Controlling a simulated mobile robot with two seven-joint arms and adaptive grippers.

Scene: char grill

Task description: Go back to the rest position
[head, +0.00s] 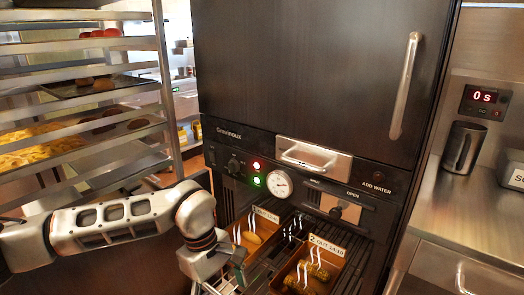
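My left arm reaches in from the left, and its wrist bends down in front of the oven. My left gripper (238,275) is low in the picture, at the left side of the oven's open lower part; its fingers are dark and partly cut off, so I cannot tell open from shut. My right gripper is not in view. The dark oven (315,80) has a steel handle, a dial and lit red and green lamps. Below its panel, one tray (252,250) with browned food stands left of a second tray (330,265) labelled 2, also with steaming food.
A rack (162,75) with trays of bread and other food stands at the left. At the right is a steel counter (465,215) with a metal cup (462,147) below a red display (484,97) reading 0s. A small sign (514,178) stands at the right edge.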

